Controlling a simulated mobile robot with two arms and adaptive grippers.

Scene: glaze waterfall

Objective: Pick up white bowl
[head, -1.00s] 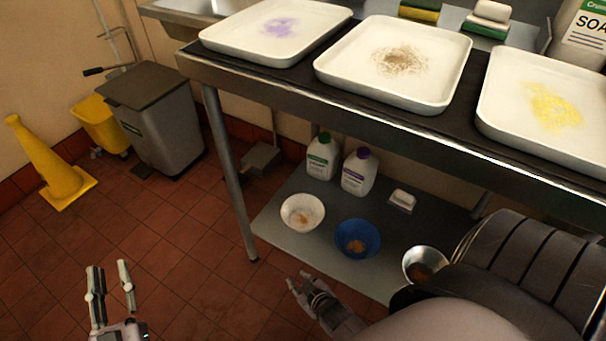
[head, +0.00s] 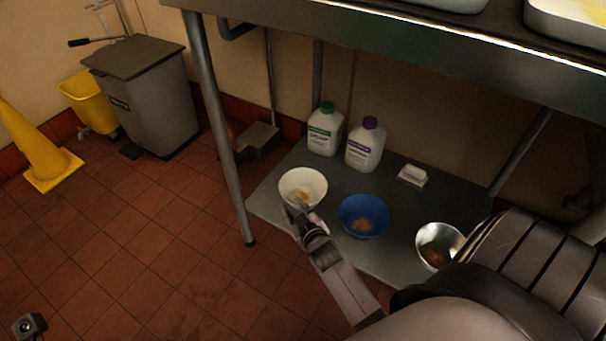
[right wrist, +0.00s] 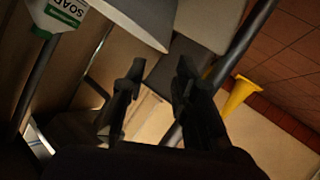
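The white bowl (head: 292,182) stands on the lower shelf at its left end, with some orange-brown residue inside. My right gripper (head: 303,213) is at the near rim of the bowl and covers part of it. In the right wrist view the right gripper's fingers (right wrist: 160,66) are apart with nothing clearly between them. A pale curved surface, seemingly the white bowl (right wrist: 132,18), is just beyond the fingertips; contact cannot be told. A small part of my left gripper (head: 29,325) shows at the bottom left corner; its fingers cannot be made out.
A blue bowl (head: 364,217) stands close right of the white bowl, and a metal bowl (head: 438,244) farther right. Two bottles (head: 324,130) and a soap bar (head: 412,174) are behind. The table leg (head: 217,120) rises at left. The upper tabletop (head: 400,40) overhangs the shelf.

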